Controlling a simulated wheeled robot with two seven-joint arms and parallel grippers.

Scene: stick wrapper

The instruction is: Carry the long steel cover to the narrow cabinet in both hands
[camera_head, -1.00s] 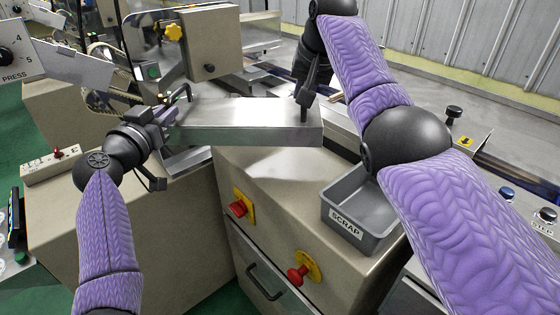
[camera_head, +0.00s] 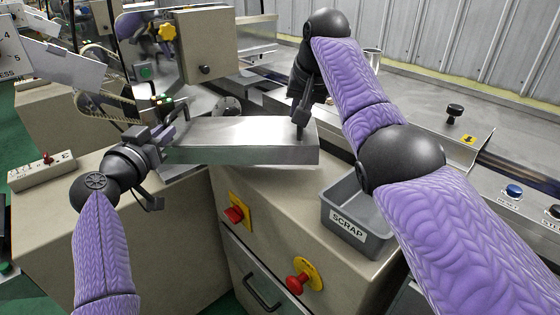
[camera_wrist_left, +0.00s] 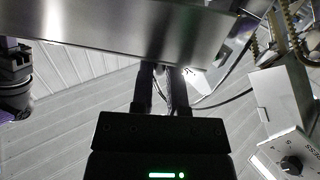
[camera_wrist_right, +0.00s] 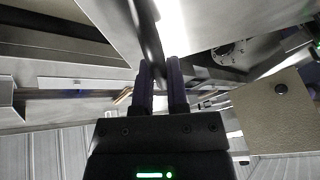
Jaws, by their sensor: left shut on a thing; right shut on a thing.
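The long steel cover (camera_head: 245,142) is a brushed metal box shape held roughly level between my two hands in the head view. My left gripper (camera_head: 166,137) is shut on its left end. My right gripper (camera_head: 299,122) is shut on it near its right end, reaching from the far side. The cover fills the top of the left wrist view (camera_wrist_left: 120,30), and its bright surface also shows in the right wrist view (camera_wrist_right: 215,22). The beige cabinet (camera_head: 290,225) with red knobs and a drawer handle stands beneath the cover; I cannot tell whether it is the narrow cabinet.
A grey SCRAP bin (camera_head: 352,215) sits on the beige cabinet, close to my right arm. A white box with a red button (camera_head: 42,170) lies at left. A conveyor with buttons (camera_head: 513,190) runs along the right.

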